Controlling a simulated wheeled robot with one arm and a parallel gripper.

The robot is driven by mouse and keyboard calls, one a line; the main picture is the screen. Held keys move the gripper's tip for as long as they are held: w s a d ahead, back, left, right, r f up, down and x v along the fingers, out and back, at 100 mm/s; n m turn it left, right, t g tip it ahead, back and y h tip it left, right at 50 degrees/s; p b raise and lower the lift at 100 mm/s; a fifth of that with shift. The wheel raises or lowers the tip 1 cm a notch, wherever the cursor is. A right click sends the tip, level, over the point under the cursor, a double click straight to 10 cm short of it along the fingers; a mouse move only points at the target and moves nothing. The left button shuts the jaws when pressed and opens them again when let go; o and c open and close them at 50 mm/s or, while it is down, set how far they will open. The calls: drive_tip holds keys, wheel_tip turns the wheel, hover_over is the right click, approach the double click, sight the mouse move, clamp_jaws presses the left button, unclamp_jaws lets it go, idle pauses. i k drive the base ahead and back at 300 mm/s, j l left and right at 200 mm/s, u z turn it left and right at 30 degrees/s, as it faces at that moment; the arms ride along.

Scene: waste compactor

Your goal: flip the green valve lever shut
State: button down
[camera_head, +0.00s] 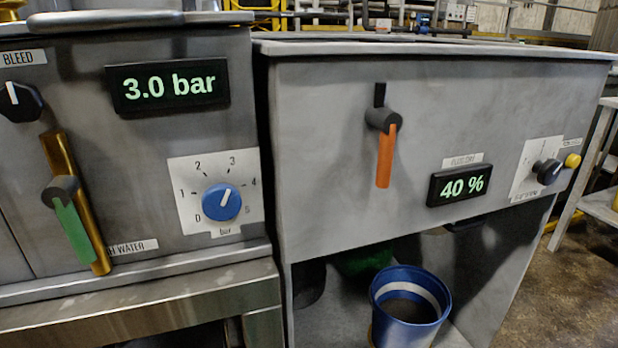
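The green valve lever (75,230) hangs from a dark round hub (61,189) on the left machine's front. It points down and slightly right, nearly in line with the brass pipe (60,155) behind it. A label (133,248), partly covered, reads "...H WATER" beside the pipe's lower end. My gripper is not in view, and nothing touches the lever.
A blue dial (221,202) and a "3.0 bar" display (168,86) are right of the lever. A black knob (20,101) sits upper left. The right machine has an orange lever (386,157) and "40 %" display (461,185). A blue bucket (381,291) stands below it.

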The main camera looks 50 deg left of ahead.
sight(58, 195)
drive_tip(key=u, duration=3.1)
